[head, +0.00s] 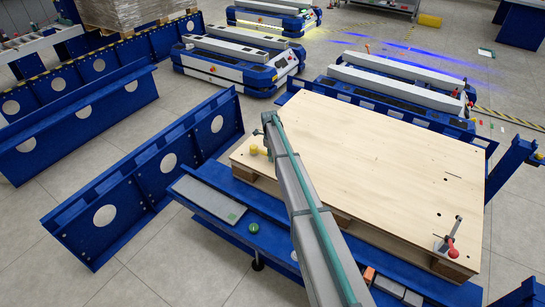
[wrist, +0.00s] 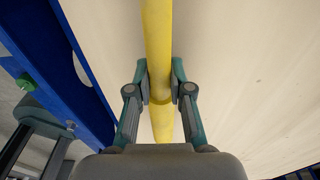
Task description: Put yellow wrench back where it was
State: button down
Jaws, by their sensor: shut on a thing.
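The yellow wrench (wrist: 158,30) shows in the wrist view as a long yellow bar running between my gripper's fingers and on past them. My gripper (wrist: 161,76) is shut on it, with one finger against each side, over the pale wooden board (wrist: 230,50). In the head view the board (head: 370,150) lies on blue frames, and a small yellow part (head: 256,150) shows beside the end of my arm at the board's left corner. My arm hides the gripper there. The wrench's ends are not clear, and I cannot tell whether it touches the board.
A red-knobbed clamp (head: 450,248) stands on the board's front right corner. A green knob (head: 253,228) is on the blue frame at the front. Blue rails (head: 145,185) stand to the left, and lift carts (head: 240,62) stand behind. The middle of the board is clear.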

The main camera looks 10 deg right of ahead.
jog(key=c, duration=1.1)
grip_release()
jog(key=shift+f, duration=0.1)
jog(key=shift+o, duration=0.2)
notch_tip(320, 180, up, 12)
jog(key=b, duration=0.1)
jog(key=shift+w+a, duration=0.25)
jog(key=shift+w, duration=0.1)
jog(key=shift+s, duration=0.1)
